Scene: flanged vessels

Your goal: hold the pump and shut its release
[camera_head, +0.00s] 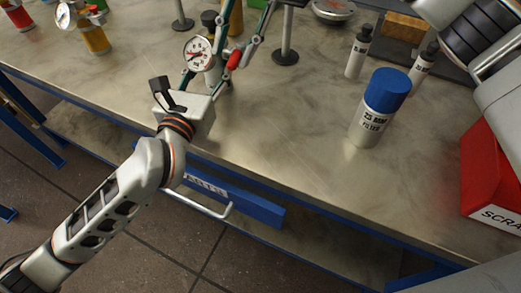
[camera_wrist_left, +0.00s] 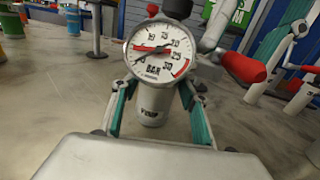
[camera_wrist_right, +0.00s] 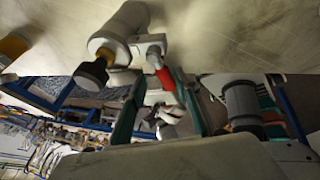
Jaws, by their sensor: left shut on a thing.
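The pump is a pale cylinder with a round white gauge (camera_head: 198,53), a black knob (camera_head: 209,18) and a red lever (camera_head: 233,60). In the left wrist view its body (camera_wrist_left: 152,108) stands between the teal fingers of my left gripper (camera_wrist_left: 155,100), shut on it below the gauge. The gauge face (camera_wrist_left: 160,50) and the red lever (camera_wrist_left: 243,68) show there too. In the right wrist view my right gripper (camera_wrist_right: 157,80) has its fingers apart, with the red lever (camera_wrist_right: 164,76) between or just beyond the tips. I cannot tell whether they touch it.
A blue-capped filter bottle (camera_head: 386,92) stands mid-bench, with dark-capped bottles (camera_head: 358,50) behind. A red scrap bin (camera_head: 492,175) is at the right. A metal stand (camera_head: 286,40) is near the pump. A yellow vessel (camera_head: 96,38) is at the back left. The front bench is clear.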

